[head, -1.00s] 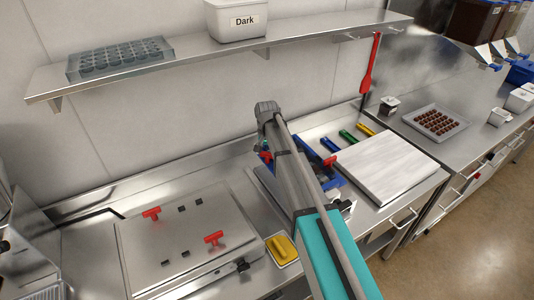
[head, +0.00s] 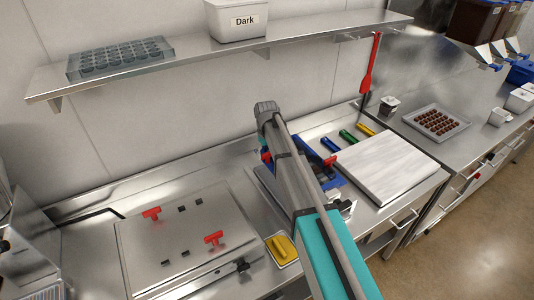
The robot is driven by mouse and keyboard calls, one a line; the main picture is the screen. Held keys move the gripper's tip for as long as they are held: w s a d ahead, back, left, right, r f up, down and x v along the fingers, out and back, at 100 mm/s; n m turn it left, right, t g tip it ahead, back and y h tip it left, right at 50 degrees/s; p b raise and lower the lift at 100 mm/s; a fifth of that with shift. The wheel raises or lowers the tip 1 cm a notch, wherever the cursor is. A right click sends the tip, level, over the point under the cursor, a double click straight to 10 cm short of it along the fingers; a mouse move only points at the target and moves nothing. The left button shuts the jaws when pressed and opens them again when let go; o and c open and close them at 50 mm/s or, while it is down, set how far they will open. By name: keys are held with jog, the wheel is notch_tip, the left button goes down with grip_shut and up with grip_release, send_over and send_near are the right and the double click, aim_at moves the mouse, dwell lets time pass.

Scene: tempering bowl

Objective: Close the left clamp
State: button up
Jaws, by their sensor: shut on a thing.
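The blue clamp fixture (head: 327,178) stands on the steel worktop, mostly covered by my own arm. A red handle (head: 330,161) shows at the right of my arm, on the fixture. A small red piece (head: 266,157) shows at the left edge of my arm; it looks like part of the left clamp, but its position cannot be read. My gripper is hidden behind my arm, so neither its fingers nor its contact with the clamp shows.
A steel plate with two red T-handles (head: 214,239) lies at left. A pale board (head: 384,166) and colored-handled tools (head: 347,136) lie right of my arm. A shelf (head: 180,66) runs above, holding a white "Dark" tub (head: 236,20).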

jog(key=shift+n, duration=0.5)
jog(key=o, duration=0.8)
jog(key=shift+m, duration=0.3)
